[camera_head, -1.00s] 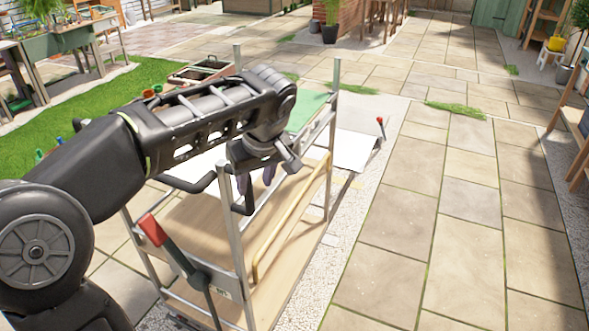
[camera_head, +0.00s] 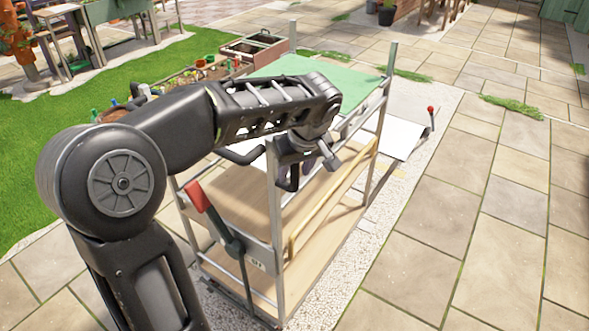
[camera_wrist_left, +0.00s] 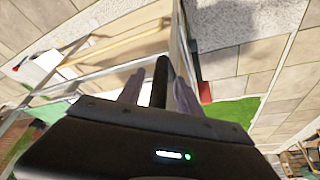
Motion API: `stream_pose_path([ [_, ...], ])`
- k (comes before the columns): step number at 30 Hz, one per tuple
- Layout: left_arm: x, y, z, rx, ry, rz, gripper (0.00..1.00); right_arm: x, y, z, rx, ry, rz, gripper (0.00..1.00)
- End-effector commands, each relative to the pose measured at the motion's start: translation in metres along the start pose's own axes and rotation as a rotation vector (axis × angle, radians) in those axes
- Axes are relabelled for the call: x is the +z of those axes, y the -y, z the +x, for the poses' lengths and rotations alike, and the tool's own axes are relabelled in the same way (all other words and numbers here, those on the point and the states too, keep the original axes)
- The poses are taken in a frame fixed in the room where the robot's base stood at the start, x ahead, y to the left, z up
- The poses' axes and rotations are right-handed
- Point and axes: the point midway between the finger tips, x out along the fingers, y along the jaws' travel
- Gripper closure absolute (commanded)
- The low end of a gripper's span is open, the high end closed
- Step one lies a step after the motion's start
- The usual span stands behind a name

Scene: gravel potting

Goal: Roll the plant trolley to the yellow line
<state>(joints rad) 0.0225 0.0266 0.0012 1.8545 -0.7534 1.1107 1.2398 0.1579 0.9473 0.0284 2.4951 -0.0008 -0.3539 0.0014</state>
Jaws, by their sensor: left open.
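The plant trolley (camera_head: 279,240) has a metal frame, wooden shelves and a green top sheet (camera_head: 320,72). It stands on the gravel strip at the picture's middle. A red-gripped lever (camera_head: 198,196) rises at its near end. My left gripper (camera_head: 305,178) is at the trolley's near end, beside its black handle (camera_head: 243,157), and partly hides it. In the left wrist view, the open fingers (camera_wrist_left: 158,90) lie on either side of a dark bar (camera_wrist_left: 160,78); contact cannot be told. My right gripper is out of view.
A white sheet or ramp (camera_head: 398,137) lies beyond the trolley, with a small red-topped lever (camera_head: 431,112) beside it. Planter boxes (camera_head: 258,45) stand behind, near the grass (camera_head: 40,130). Open paving (camera_head: 490,230) spreads on the right.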

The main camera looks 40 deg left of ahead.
Motion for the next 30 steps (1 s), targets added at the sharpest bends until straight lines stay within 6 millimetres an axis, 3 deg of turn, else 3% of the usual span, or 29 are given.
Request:
stream_pose_path([
  [11, 0.0001, 0.0001, 0.0083, 0.001, 0.0, 0.0, 0.59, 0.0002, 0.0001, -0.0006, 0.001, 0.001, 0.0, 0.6],
  [26, 0.0001, -0.0001, 0.0079, 0.001, 0.0, 0.0, 0.99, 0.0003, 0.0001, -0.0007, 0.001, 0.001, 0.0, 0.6],
  [30, 0.0001, -0.0001, 0.0078, 0.001, 0.0, 0.0, 1.0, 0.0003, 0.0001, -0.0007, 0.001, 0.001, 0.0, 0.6],
])
